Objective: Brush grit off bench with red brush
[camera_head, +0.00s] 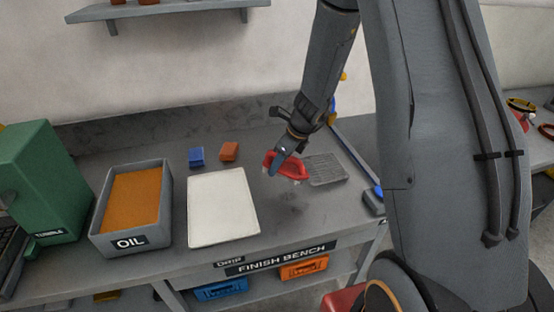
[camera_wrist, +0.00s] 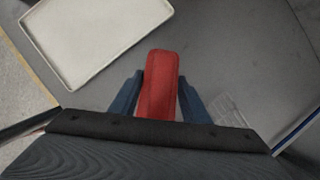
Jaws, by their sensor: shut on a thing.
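The red brush (camera_head: 287,167) is in my gripper (camera_head: 279,162), over the grey bench (camera_head: 226,262) just right of the white tray. In the wrist view the brush (camera_wrist: 161,80) sits between the two blue fingers of my gripper (camera_wrist: 160,92), its red back facing the camera. Pale bristles show under it in the head view. I cannot tell whether they touch the bench. A faint dark patch, perhaps grit, lies on the bench (camera_head: 290,197) below the brush. Single grains are too small to make out.
The white tray (camera_head: 222,207) and the OIL bin (camera_head: 108,228) with orange-brown content stand to the left. A blue block (camera_head: 196,157) and an orange block (camera_head: 229,151) lie behind the tray. A grey grid mat (camera_head: 327,170) lies right of the brush. A green box (camera_head: 45,180) stands far left.

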